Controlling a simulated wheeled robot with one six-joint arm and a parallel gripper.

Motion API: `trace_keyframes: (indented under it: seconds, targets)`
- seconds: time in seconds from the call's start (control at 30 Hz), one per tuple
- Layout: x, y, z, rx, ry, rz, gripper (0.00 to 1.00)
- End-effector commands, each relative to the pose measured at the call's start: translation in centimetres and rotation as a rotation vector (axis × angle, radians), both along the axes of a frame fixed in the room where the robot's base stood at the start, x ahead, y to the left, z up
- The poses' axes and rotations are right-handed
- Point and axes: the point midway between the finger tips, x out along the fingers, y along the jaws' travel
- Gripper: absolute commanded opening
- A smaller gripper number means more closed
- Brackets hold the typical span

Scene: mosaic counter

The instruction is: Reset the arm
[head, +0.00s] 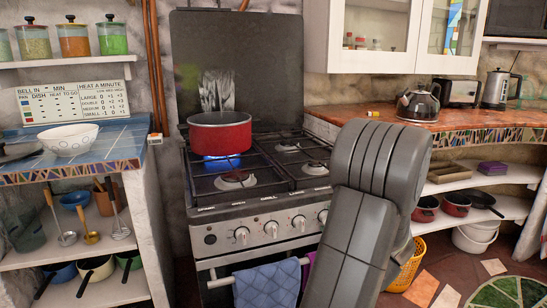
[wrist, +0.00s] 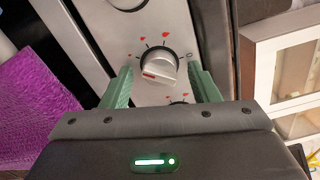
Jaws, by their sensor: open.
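My grey arm (head: 375,190) shows in the head view in front of the right side of the stove, and it hides my gripper there. In the wrist view my gripper (wrist: 160,72) has its two green fingers apart, one on each side of a stove knob (wrist: 157,66). The knob is silver with a red mark and sits between the fingers. I cannot tell whether the fingers touch it. Nothing else is between the fingers.
The stove (head: 262,232) holds a red pot (head: 220,134) over a lit blue flame (head: 222,157). A blue towel (head: 267,285) hangs on the oven rail. A white bowl (head: 69,141) is on the left counter; a kettle (head: 418,105) is on the right counter (head: 395,115).

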Motion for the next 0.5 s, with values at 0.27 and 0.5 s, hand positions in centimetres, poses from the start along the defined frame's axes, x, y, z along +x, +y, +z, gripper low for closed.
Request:
trace_keyframes:
  seconds: [0.27,0.5]
  targets:
    - [-0.04,-0.01,0.41,0.115,0.043,-0.001,0.55]
    - [-0.05,0.0,0.39,0.214,0.079,-0.001,0.55]
